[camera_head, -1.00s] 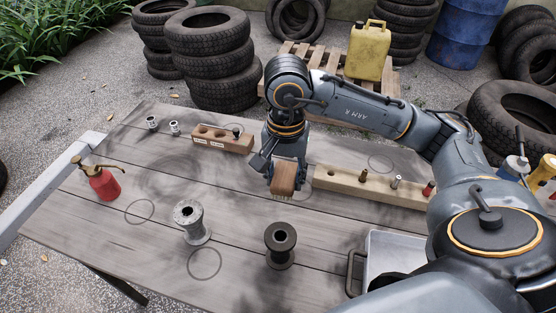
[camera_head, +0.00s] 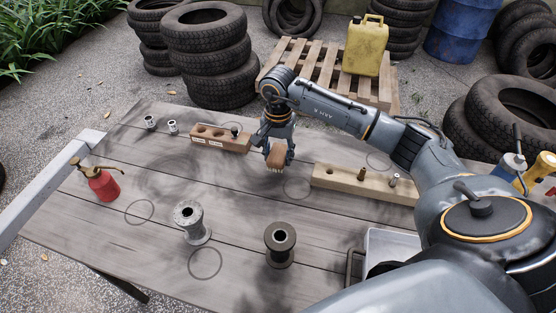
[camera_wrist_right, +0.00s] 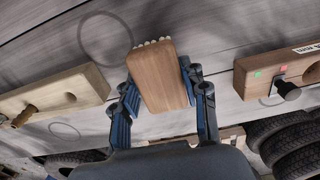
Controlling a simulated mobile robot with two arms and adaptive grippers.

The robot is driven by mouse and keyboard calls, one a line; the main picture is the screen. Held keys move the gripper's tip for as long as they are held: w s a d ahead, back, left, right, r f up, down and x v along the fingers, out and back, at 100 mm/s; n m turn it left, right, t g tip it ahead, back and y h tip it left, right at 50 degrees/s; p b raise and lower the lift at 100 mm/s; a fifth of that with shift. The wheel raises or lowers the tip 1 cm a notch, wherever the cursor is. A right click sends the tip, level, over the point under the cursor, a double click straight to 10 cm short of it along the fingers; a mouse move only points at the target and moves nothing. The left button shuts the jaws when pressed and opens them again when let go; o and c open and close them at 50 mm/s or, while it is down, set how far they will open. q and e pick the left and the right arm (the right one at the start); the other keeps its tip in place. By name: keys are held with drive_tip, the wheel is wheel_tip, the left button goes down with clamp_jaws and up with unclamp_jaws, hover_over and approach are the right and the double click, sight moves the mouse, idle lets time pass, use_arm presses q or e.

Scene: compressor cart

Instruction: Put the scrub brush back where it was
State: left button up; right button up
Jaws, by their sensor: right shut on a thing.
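The scrub brush (camera_head: 277,157) has a brown wooden body with pale bristles. My right gripper (camera_head: 278,148) is shut on it and holds it over the middle back of the table. In the right wrist view the brush (camera_wrist_right: 158,78) sits between the two blue-grey fingers of the gripper (camera_wrist_right: 163,98), its bristles showing at the far end. A drawn circle on the table (camera_head: 297,187) lies just right and in front of the brush; it also shows in the wrist view, left of the brush. My left gripper is not in view.
A holed block (camera_head: 220,139) stands left of the brush, a long peg block (camera_head: 345,179) right. Two spools (camera_head: 190,222) (camera_head: 280,245) and a red spray bottle (camera_head: 103,184) stand nearer. Other drawn circles mark bare table. A metal tray (camera_head: 391,245) is front right.

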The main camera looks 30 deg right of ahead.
sight(278, 160)
drive_tip(key=shift+w+d+f, duration=0.1)
drive_tip(key=shift+w+f, duration=0.1)
drive_tip(key=shift+f, duration=0.15)
wheel_tip(278, 160, down, 2)
drive_tip(key=shift+f+p, duration=0.15)
drive_tip(key=shift+p, duration=0.35)
drive_tip(key=shift+f, duration=0.3)
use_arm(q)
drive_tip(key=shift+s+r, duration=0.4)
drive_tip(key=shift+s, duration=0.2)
use_arm(e)
drive_tip(key=shift+f, duration=0.1)
drive_tip(key=shift+f+b, duration=0.15)
drive_tip(key=shift+b, duration=0.15)
drive_tip(key=o, duration=1.1)
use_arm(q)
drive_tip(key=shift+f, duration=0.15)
